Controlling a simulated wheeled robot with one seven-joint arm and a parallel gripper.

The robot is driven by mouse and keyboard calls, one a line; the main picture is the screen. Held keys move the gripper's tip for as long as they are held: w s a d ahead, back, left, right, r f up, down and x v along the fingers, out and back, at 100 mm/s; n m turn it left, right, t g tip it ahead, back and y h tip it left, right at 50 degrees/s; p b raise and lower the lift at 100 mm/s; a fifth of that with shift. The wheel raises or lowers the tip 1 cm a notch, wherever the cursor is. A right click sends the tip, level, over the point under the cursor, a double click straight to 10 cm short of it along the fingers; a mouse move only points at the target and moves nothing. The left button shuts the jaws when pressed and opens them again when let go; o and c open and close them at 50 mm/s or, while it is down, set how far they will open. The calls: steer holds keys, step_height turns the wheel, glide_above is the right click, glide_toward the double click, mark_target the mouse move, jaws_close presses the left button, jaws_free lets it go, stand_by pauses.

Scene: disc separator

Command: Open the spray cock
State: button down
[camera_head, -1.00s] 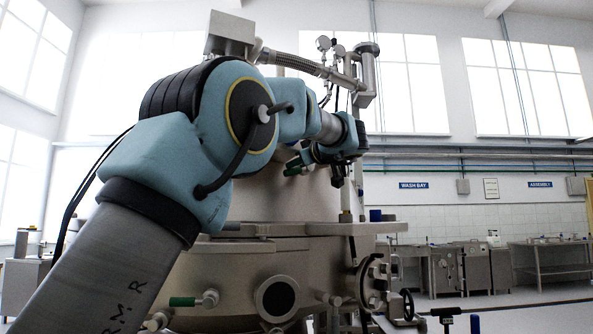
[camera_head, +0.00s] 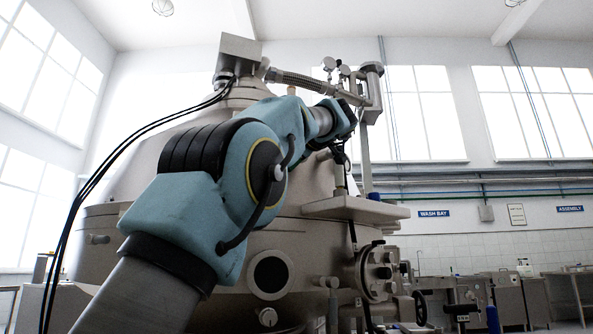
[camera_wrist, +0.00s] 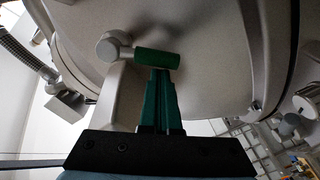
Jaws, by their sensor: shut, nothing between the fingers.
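In the wrist view a grey metal cock (camera_wrist: 113,46) with a stubby green handle (camera_wrist: 157,59) sits on the pale curved housing. The handle points right. I take it to be the spray cock, but no label shows. My gripper (camera_wrist: 161,74) has green fingers that are shut and empty. Their tips are just below the handle in the picture; I cannot tell whether they touch it. In the head view my gripper (camera_head: 341,155) is small and dark beside the upper housing of the separator (camera_head: 318,230). The cock does not show clearly there.
A flanged shelf (camera_head: 345,208) juts from the separator below my gripper. A pipe and gauges (camera_head: 329,64) stand above it. A flexible hose (camera_head: 300,82) runs across the top. Handwheels (camera_head: 420,308) are at lower right. Open floor lies farther right.

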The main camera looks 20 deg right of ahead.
steer(key=shift+w+d+f+n+b, duration=0.1)
steer(key=shift+d+f+n+b, duration=0.7)
steer(key=shift+n, duration=0.4)
steer(key=shift+w+d+f+n+b, duration=0.1)
steer(key=shift+d+f+n+b, duration=0.75)
steer(key=shift+n, duration=0.35)
steer(key=shift+d, duration=0.25)
